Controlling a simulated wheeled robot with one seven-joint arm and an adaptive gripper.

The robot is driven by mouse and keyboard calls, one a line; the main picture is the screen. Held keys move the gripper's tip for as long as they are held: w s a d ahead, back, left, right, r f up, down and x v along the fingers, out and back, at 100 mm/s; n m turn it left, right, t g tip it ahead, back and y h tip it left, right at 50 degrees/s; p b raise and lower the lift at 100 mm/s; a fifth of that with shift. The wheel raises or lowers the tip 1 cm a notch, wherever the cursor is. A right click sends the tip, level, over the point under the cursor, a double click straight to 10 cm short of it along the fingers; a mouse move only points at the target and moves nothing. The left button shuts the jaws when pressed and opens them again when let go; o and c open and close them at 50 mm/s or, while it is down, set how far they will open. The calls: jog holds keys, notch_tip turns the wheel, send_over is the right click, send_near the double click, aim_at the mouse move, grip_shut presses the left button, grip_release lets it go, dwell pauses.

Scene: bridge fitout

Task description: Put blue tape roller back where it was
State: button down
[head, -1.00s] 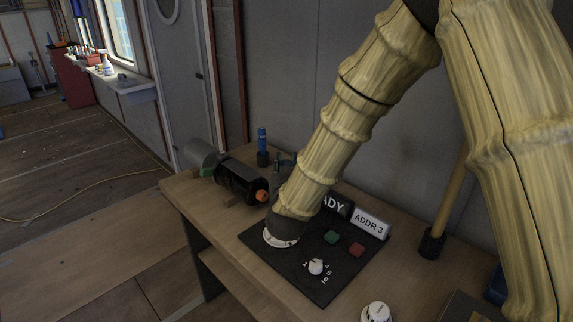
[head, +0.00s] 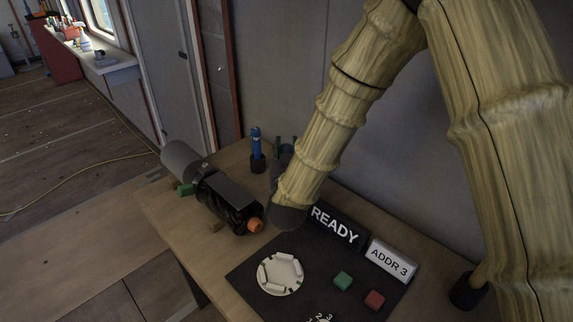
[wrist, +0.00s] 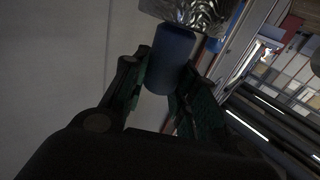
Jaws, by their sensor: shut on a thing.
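The blue tape roller shows in the wrist view as a dark blue cylinder (wrist: 172,58) with a shiny silver part above it. My gripper (wrist: 166,78) is shut on the blue cylinder, with one green-padded finger on each side. In the head view, my forearm largely hides the gripper and what it holds. A slim blue tool (head: 256,143) stands upright in a small black holder (head: 258,164) on the desk by the wall, left of my forearm.
A black motor-like unit (head: 228,201) with a grey cylinder (head: 183,162) and orange knob lies left of my arm. A black panel (head: 245,274) bears a white round dial (head: 280,275), green and red buttons, and a READY sign (head: 334,226). The desk's left front is bare.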

jog(key=shift+s, duration=0.4)
jog(key=w+f, duration=0.2)
jog(key=f, duration=0.1)
jog(key=shift+w+f, duration=0.1)
jog(key=shift+w, duration=0.25)
jog(key=shift+w+f, duration=0.1)
jog(key=shift+f, duration=0.3)
jog(key=shift+s+f+p, duration=0.4)
jog(key=shift+s+f, duration=0.25)
jog(key=shift+f, duration=0.1)
jog(key=shift+w+f, duration=0.4)
jog(key=shift+f, duration=0.05)
jog(key=shift+s+r, duration=0.1)
jog(key=shift+s, duration=0.1)
jog(key=c, duration=1.1)
grip_release()
jog(key=shift+f, duration=0.2)
jog(key=shift+r, duration=0.1)
